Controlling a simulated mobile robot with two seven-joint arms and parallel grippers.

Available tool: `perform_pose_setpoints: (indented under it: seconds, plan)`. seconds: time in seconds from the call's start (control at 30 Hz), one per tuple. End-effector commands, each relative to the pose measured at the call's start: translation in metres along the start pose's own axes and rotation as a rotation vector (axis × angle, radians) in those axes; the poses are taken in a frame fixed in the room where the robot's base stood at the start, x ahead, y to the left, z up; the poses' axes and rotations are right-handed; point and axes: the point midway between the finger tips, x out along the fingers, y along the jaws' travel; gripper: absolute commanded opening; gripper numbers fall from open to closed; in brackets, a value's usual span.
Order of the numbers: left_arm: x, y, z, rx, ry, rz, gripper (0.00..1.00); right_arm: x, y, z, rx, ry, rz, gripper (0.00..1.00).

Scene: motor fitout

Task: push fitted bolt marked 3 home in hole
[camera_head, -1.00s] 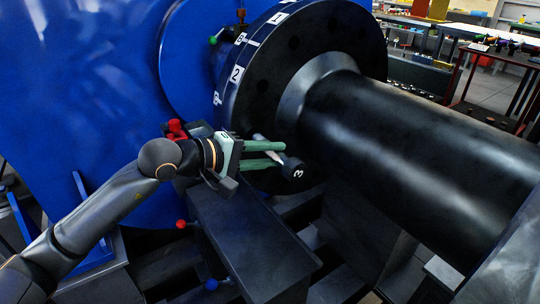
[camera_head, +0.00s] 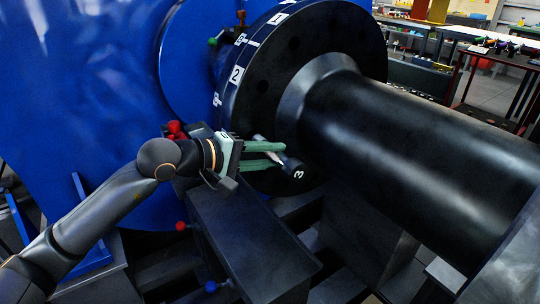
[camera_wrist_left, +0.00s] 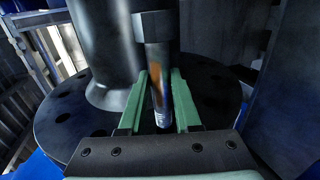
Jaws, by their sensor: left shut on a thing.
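The bolt marked 3 (camera_head: 295,171) has a dark hexagonal head with a white 3, facing away from the flange. Its lighter shank slants up and left toward the black flange (camera_head: 262,85). My left gripper (camera_head: 281,154) is shut on the bolt, with its green fingers on either side of the shank. In the left wrist view the bolt's shank (camera_wrist_left: 157,75) lies between the fingers, with its head toward the top and a pale threaded end near the palm. I cannot tell whether the tip enters a hole. My right gripper is out of view.
A thick black shaft (camera_head: 415,150) runs right from the flange. A big blue housing (camera_head: 90,75) stands behind my left arm. A dark block (camera_head: 245,235) lies below the gripper. Red and blue knobs sit low at the left. Benches (camera_head: 500,55) stand at the far right.

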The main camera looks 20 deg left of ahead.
Motion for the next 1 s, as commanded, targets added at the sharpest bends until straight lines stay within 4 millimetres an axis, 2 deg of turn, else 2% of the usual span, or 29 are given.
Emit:
perform_pose_setpoints:
  seconds: [1.0]
  plan:
    - [-0.001, 0.004, -0.020, 0.003, 0.001, 0.009, 0.00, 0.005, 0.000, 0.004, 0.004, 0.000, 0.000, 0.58]
